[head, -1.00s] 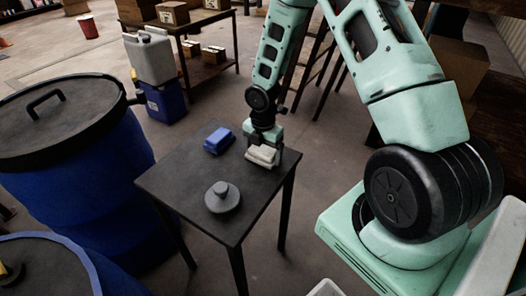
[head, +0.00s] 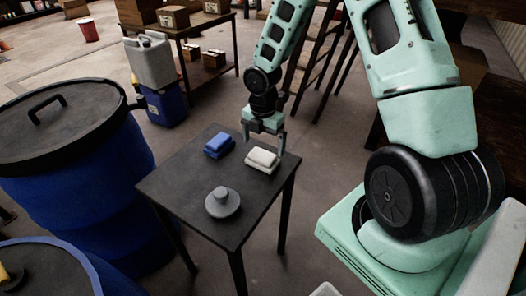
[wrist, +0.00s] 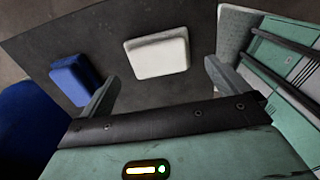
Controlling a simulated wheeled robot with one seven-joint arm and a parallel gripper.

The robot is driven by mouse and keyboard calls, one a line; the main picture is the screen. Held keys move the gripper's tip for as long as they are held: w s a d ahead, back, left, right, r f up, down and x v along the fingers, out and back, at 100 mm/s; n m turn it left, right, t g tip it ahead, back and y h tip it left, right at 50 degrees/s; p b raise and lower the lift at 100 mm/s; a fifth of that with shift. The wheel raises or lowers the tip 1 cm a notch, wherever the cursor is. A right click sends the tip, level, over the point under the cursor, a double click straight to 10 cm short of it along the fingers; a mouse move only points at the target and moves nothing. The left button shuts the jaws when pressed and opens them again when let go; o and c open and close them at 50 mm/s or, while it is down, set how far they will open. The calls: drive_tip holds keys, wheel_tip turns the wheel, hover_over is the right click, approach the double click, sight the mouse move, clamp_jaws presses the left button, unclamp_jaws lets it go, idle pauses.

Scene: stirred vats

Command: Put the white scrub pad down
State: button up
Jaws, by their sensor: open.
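The white scrub pad (head: 262,160) lies on the dark table (head: 185,190), near its right back edge. It also shows in the wrist view (wrist: 157,56), lying flat on the dark top, ahead of the fingertips and clear of them. My gripper (head: 264,141) is open and empty, just above and behind the pad in the head view. In the wrist view its two fingers (wrist: 160,85) are spread wide with bare table between them.
A blue pad (head: 218,145) lies left of the white pad. A grey round lidded piece (head: 222,203) stands at the table's front. A large blue vat (head: 75,185) with a black lid is close on the left. Bare tabletop lies between these things.

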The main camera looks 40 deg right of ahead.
sight(263, 154)
wheel_tip(263, 154, up, 5)
drive_tip(key=s+a+r+m, duration=0.3)
drive_tip(key=s+a+r, duration=0.1)
drive_tip(key=a, duration=0.4)
drive_tip(key=s+a+r+m, duration=0.3)
drive_tip(key=s+a+r, duration=0.15)
drive_tip(key=a, duration=0.35)
drive_tip(key=s+a+r+m, duration=0.2)
drive_tip(key=s+a+m, duration=0.2)
drive_tip(key=s, duration=0.4)
drive_tip(key=s+a+r+m, duration=0.3)
drive_tip(key=s+a+m, duration=0.1)
drive_tip(key=s, duration=0.3)
drive_tip(key=shift+s+a+r+y+p, duration=0.15)
drive_tip(key=shift+s+a+y+p, duration=0.1)
drive_tip(key=shift+s+y+p, duration=0.1)
drive_tip(key=shift+r, duration=0.1)
wheel_tip(263, 154, up, 4)
drive_tip(key=p, duration=0.3)
drive_tip(key=shift+f+p, duration=0.2)
drive_tip(key=shift+p, duration=0.2)
drive_tip(key=shift+w, duration=0.15)
